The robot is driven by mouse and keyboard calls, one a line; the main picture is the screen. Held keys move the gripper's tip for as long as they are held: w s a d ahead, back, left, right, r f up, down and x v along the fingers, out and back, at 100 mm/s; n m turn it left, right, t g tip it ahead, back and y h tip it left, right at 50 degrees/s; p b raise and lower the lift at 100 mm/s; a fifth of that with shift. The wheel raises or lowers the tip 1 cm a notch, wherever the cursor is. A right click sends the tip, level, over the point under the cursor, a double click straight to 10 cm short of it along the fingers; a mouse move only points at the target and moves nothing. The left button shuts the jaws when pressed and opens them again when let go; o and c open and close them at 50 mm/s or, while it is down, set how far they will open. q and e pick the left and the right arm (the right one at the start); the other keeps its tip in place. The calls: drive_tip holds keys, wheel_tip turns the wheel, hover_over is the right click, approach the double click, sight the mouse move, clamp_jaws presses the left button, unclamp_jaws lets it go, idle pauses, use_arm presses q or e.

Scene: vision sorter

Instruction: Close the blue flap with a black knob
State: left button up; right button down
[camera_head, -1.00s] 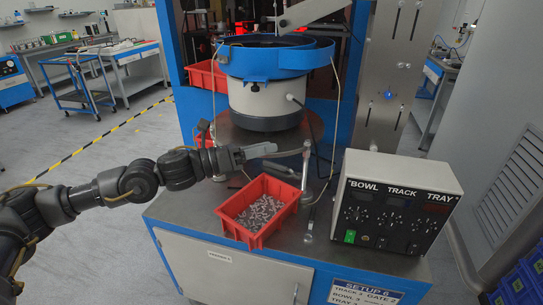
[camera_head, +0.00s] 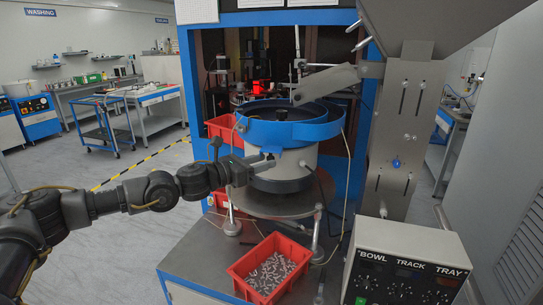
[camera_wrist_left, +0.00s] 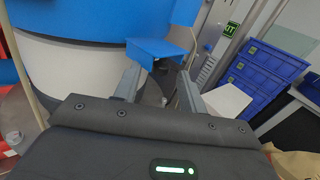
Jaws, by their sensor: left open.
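The round feeder has a blue bowl rim (camera_head: 285,132) on a white drum (camera_head: 300,165). A small black knob-like piece (camera_head: 281,115) shows at the bowl's front edge; I cannot tell for sure that it is the flap's knob. In the left wrist view a blue plate (camera_wrist_left: 155,50), possibly the flap, sticks out beside the white drum (camera_wrist_left: 80,80), just beyond my fingertips. My left gripper (camera_head: 262,161) is open and empty, beside the drum and below the blue rim. In the left wrist view its two fingers (camera_wrist_left: 159,82) stand apart. My right gripper is not in view.
A red tray of small metal parts (camera_head: 270,270) stands on the bench below my left gripper. Another red bin (camera_head: 222,130) is behind the feeder at left. Open floor lies left.

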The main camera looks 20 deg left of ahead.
sight(271, 157)
use_arm(q)
drive_tip(key=shift+p+x, duration=0.3)
drive_tip(key=shift+x, duration=1.45)
drive_tip(key=shift+r, duration=0.1)
clamp_jaws()
